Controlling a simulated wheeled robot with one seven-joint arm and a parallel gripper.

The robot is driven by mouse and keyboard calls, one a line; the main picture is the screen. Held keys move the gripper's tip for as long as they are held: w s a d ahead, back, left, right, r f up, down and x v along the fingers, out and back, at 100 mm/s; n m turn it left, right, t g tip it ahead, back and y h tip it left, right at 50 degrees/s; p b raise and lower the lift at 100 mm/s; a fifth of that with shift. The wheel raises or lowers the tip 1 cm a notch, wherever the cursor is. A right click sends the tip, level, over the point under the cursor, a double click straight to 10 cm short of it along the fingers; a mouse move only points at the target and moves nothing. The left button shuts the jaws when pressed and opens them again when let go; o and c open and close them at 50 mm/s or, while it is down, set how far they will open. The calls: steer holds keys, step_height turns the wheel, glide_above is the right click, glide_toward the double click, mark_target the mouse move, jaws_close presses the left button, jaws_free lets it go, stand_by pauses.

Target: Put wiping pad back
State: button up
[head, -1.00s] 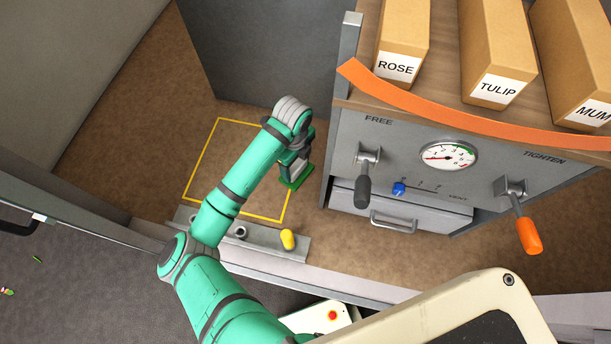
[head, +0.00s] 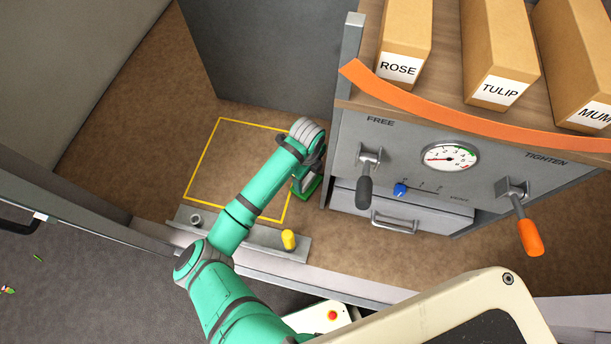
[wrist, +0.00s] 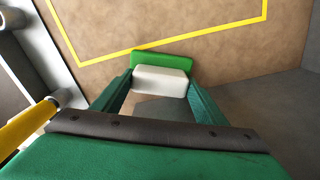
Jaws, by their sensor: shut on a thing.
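The wiping pad, a white block on a green base, shows in the wrist view (wrist: 162,80). My gripper (wrist: 160,86) is shut on its white block. In the head view the pad's green edge (head: 311,188) shows just right of the yellow-outlined square, close to the grey cabinet's left side. My arm covers most of the pad and gripper there. I cannot tell whether the pad touches the brown surface.
A grey rail (head: 262,241) along the front edge holds a yellow-topped piece (head: 289,239) and a grey socket (head: 196,220). The yellow-outlined square (head: 205,160) looks empty on its left. The grey cabinet (head: 440,190) with levers, gauge and drawer stands right.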

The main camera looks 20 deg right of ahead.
steer(key=shift+f, duration=0.1)
steer(key=o, duration=1)
step_height(320, 180, up, 12)
steer(key=shift+r, duration=0.15)
stand_by(0.3)
